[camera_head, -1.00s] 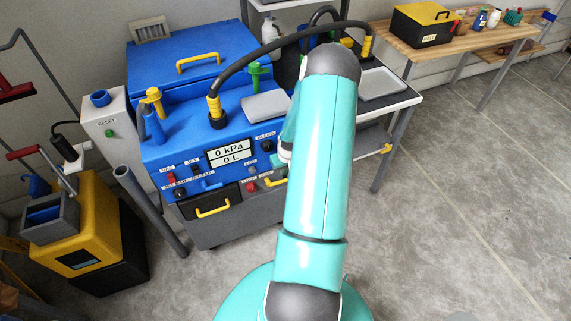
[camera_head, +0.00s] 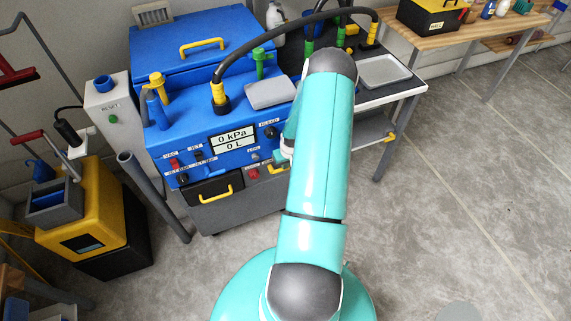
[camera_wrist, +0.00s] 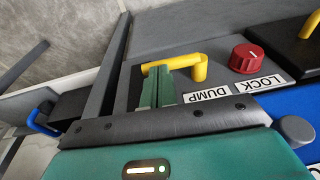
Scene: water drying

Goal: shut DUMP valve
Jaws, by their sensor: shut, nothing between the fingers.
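In the wrist view the DUMP valve shows as a yellow bent handle (camera_wrist: 187,63) on a dark grey panel, beside its DUMP label (camera_wrist: 207,94). Its bar runs across, just beyond my fingers, with a short leg bent down at the right end. My gripper (camera_wrist: 158,84) has its two green fingers shut together and empty, overlapping the handle's left part in the picture. I cannot tell whether they touch it. In the head view my arm hides the gripper; a bit of yellow beside the arm seems to be the same handle (camera_head: 277,169).
A red LOCK knob (camera_wrist: 244,58) sits close to the handle. The blue machine (camera_head: 190,112) has a display (camera_head: 234,139), a drawer with yellow handle (camera_head: 216,194) and a black hose on top. A yellow cart (camera_head: 90,205) stands left. Floor at right is clear.

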